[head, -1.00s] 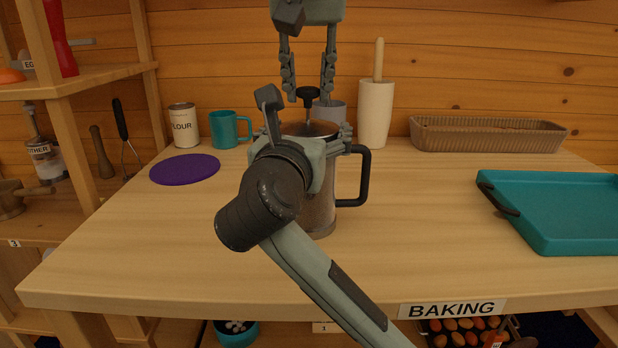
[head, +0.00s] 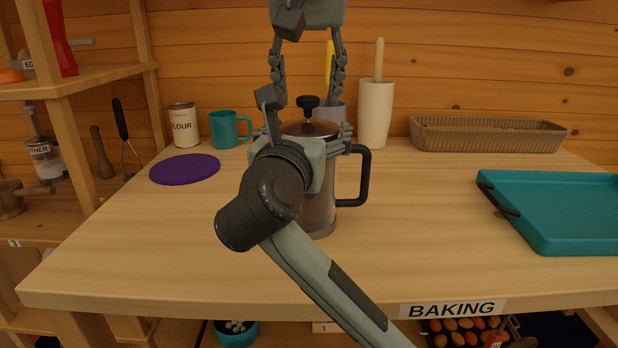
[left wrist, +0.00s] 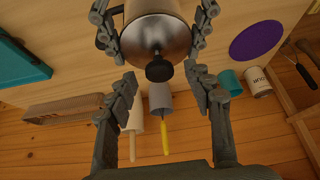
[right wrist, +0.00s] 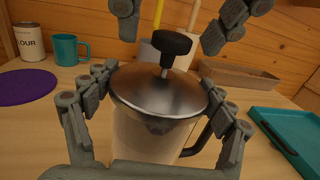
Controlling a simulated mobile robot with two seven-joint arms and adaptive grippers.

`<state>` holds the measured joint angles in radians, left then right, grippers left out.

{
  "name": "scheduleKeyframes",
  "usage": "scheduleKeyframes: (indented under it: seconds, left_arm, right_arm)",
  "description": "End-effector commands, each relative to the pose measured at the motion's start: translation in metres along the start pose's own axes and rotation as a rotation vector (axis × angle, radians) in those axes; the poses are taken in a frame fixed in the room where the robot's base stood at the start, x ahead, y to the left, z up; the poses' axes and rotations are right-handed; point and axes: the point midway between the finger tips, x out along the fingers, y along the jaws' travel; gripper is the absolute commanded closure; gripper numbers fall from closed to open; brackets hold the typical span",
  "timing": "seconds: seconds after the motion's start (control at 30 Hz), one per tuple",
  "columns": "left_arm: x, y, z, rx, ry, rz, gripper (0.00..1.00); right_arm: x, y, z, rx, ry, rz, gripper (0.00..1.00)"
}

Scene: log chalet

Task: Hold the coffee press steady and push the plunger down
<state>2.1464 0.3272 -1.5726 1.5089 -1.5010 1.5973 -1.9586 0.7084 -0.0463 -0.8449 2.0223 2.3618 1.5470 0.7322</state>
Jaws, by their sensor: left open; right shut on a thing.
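The coffee press (head: 320,215) stands upright on the table, a metal-lidded cylinder with a dark handle (head: 364,175) on its right. My right gripper (right wrist: 160,105) is shut around its upper body, just below the lid (right wrist: 160,90); in the head view my right wrist hides much of the press. The black plunger knob (head: 308,101) stands a short way above the lid on a thin rod (right wrist: 165,71). My left gripper (head: 308,93) points down over the press, open, its fingers spread on either side of the knob and apart from it.
Behind the press stand a grey container (left wrist: 160,98) with a yellow-handled tool and a white holder (head: 375,115). A teal mug (head: 224,130), flour can and purple disc (head: 185,169) are left. A teal tray (head: 560,215) and ribbed basket (head: 490,134) are right.

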Motion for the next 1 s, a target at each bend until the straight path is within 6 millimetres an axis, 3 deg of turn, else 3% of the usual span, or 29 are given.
scheduleKeyframes:
  seconds: [0.6, 1.0]
  left_arm:
    - [-0.059, 0.000, 0.000, 0.000, 0.000, 0.000, 0.48]
    - [-0.061, 0.000, 0.000, 0.000, -0.001, -0.001, 0.48]
  right_arm:
    - [0.000, 0.000, 0.000, 0.001, -0.001, 0.000, 0.77]
    - [0.000, 0.000, 0.000, 0.001, -0.001, 0.000, 0.77]
